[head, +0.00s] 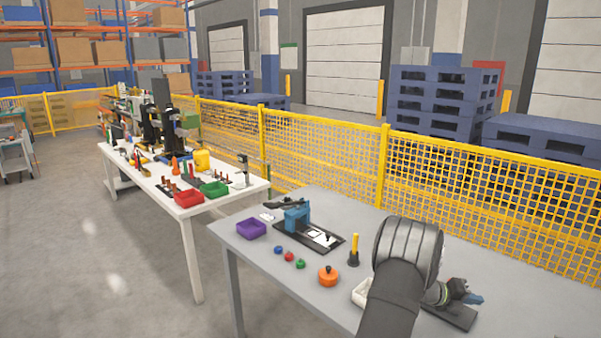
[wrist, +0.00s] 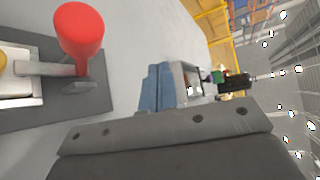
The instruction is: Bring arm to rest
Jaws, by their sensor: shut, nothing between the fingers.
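My gripper (head: 473,298) is at the right of the grey table in the head view, low over or beside a dark plate (head: 455,316). Its blue fingers also show in the wrist view (wrist: 168,88), pressed together with nothing between them. My dark arm hides part of the area around it. In the wrist view, a clamp with a red handle (wrist: 80,38) stands on a dark plate at the left, apart from the fingers.
On the grey table (head: 345,205) are a purple bin (head: 251,229), a blue fixture (head: 297,217), an orange knobbed disc (head: 328,276), a yellow-handled tool (head: 354,250), small coloured knobs and a white tray (head: 361,293) partly behind my arm. A yellow fence (head: 330,150) runs behind.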

